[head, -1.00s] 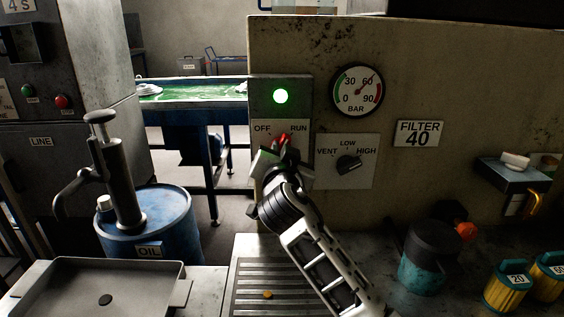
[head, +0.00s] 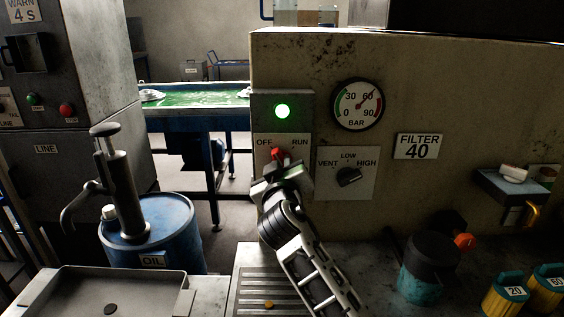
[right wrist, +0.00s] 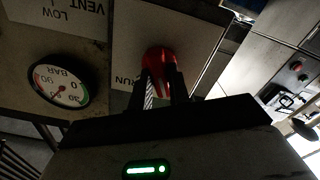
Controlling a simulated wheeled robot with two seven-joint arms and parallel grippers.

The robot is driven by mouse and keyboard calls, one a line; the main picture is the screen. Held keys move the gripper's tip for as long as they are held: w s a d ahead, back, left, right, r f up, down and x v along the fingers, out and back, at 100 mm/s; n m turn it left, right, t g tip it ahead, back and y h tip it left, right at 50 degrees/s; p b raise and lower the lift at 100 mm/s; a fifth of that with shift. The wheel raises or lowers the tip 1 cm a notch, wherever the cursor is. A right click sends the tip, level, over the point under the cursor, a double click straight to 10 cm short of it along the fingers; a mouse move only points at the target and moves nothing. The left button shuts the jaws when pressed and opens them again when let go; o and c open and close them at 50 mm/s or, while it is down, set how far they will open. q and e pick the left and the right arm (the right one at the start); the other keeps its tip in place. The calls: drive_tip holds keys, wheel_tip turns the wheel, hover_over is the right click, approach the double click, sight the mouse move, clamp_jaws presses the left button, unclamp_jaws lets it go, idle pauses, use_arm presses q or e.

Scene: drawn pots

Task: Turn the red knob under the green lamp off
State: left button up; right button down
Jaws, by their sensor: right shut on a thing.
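The red knob (head: 277,153) is on a pale plate between the OFF and RUN labels, on the front of the tan machine. The green lamp (head: 282,111) above it is lit. My right gripper (head: 281,165) is shut on the knob and partly covers it in the head view. In the right wrist view, which looks upside down, the knob (right wrist: 158,62) sits between the two dark fingers (right wrist: 162,85). In the head view the knob's red tip leans slightly toward OFF. My left gripper is in neither current view.
A selector (head: 348,176) marked VENT, LOW and HIGH is right of the knob, below a pressure gauge (head: 357,104). A blue oil drum with a pump (head: 155,232) stands left. A grey tray (head: 110,285) and a teal-bodied motor (head: 428,270) are in front.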

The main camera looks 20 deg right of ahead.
use_arm(q)
drive_tip(key=shift+w+r, duration=0.15)
drive_tip(key=shift+r, duration=0.1)
use_arm(e)
drive_tip(key=shift+f+n, duration=0.1)
drive_tip(key=shift+n, duration=1)
drive_tip(key=c, duration=1.3)
unclamp_jaws()
use_arm(q)
drive_tip(key=shift+s+f, duration=0.1)
drive_tip(key=shift+s, duration=0.1)
use_arm(e)
drive_tip(key=shift+s+a, duration=0.1)
